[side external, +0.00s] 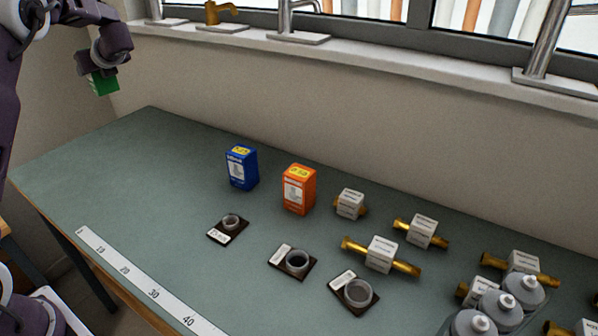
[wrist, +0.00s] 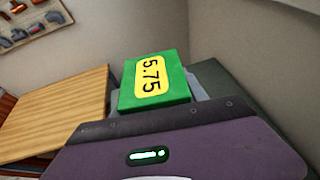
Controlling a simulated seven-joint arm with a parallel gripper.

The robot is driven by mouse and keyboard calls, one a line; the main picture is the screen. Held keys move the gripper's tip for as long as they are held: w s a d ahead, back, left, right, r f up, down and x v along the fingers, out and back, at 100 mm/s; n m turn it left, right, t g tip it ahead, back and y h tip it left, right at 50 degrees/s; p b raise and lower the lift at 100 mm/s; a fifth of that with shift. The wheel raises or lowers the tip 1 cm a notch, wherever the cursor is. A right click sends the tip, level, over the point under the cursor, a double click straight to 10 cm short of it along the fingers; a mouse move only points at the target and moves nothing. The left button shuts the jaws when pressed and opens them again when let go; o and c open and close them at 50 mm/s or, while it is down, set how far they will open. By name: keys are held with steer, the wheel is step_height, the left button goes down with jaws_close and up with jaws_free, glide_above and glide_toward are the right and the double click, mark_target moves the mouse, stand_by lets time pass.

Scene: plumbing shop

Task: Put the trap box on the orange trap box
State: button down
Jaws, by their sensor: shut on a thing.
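A green box (wrist: 155,79) with a yellow label reading 5.75 is held in my gripper in the wrist view. In the side view the green box (side external: 103,82) hangs in my gripper (side external: 97,70), high above the far left end of the bench. The gripper is shut on it; the fingertips are mostly hidden. The orange trap box (side external: 299,190) stands upright on the bench, well to the right of and below my gripper. Its top looks clear. A blue box (side external: 241,168) stands upright just left of the orange one, with a small gap between them.
The green bench (side external: 130,165) is clear on its left. Small fittings on dark plates (side external: 293,262) lie in front of the boxes. Brass valves with white tags (side external: 381,254) and grey bottles (side external: 500,308) fill the right. A ruler strip (side external: 150,290) runs along the front edge.

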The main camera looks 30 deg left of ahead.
steer(key=w+d+m+t+h, duration=0.8)
steer(key=w+d+m+t, duration=0.35)
steer(key=w+d, duration=0.95)
steer(key=m+g+h, duration=0.4)
steer(key=m+h, duration=1)
steer(key=h, duration=0.1)
glide_above(311, 170)
step_height(311, 170, down, 15)
steer(key=shift+s+f, duration=0.1)
steer(key=shift+f, duration=0.1)
steer(key=c, duration=0.6)
jaws_free()
